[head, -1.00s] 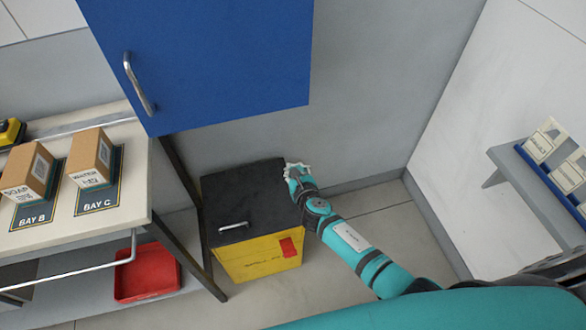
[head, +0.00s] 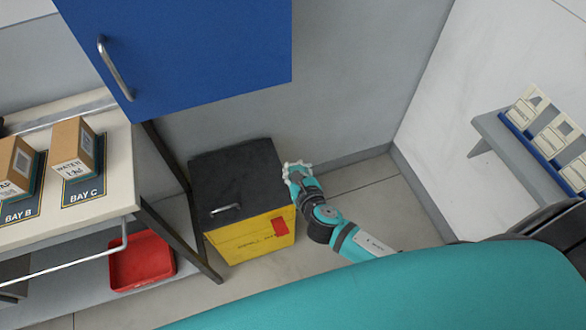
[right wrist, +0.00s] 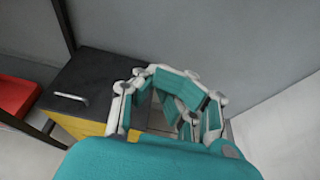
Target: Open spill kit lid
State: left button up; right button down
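The spill kit (head: 248,238) is a yellow box with a red label, standing on the floor. Its black lid (head: 236,172) lies flat and shut, with a silver handle (head: 226,209) near its front edge. My right gripper (head: 297,169) is beside the lid's right edge, empty; its fingers look spread. I cannot tell if it touches the box. In the right wrist view my right gripper (right wrist: 168,88) covers the right side of the kit, while the lid (right wrist: 100,78) and handle (right wrist: 71,98) show to its left. My left gripper is out of view.
A blue cabinet (head: 190,50) hangs above. A bench (head: 110,190) with boxes stands left, its dark leg close to the kit, with a red tray (head: 140,262) below. A shelf (head: 525,160) is on the right wall. Floor right of the kit is clear.

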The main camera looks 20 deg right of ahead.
jog(key=shift+s+r, duration=0.15)
jog(key=shift+s, duration=0.25)
